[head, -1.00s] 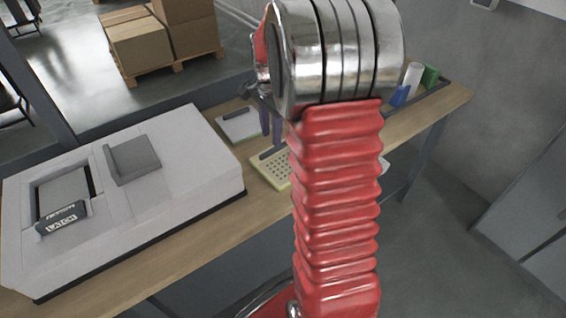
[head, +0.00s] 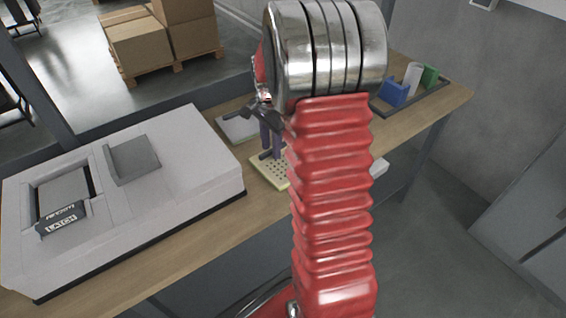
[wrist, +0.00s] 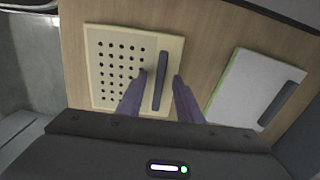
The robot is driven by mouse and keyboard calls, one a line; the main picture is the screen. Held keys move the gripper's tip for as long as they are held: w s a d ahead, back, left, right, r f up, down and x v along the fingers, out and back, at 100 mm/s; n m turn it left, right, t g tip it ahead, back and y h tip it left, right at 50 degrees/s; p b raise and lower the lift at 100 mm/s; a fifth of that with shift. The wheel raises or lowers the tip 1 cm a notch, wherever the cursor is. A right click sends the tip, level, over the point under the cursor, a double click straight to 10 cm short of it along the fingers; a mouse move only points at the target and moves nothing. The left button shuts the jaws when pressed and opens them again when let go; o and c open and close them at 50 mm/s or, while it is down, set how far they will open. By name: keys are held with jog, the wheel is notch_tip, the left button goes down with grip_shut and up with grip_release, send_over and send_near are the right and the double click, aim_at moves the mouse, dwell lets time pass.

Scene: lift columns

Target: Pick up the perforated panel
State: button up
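The perforated panel (head: 266,171) is a cream plate with rows of dark holes, lying flat on the wooden bench. In the wrist view the panel (wrist: 104,78) has a dark bar handle (wrist: 160,82) standing near its right side. My gripper (head: 268,142) points down over the panel. Its two purple fingers, also seen in the wrist view (wrist: 160,75), are open. They appear on either side of the handle, with gaps showing between. I cannot tell exactly how low the fingertips are. My red arm hides the panel's right part in the head view.
A plain pale panel (wrist: 243,84) with a dark handle lies beside the perforated one. A large light-grey unit (head: 190,190) with a latch-marked recess fills the bench's left. A dark tray (head: 428,97) with blue, white and green pieces is at the far right.

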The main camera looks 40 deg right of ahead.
dwell(0.4)
grip_shut()
dwell(0.4)
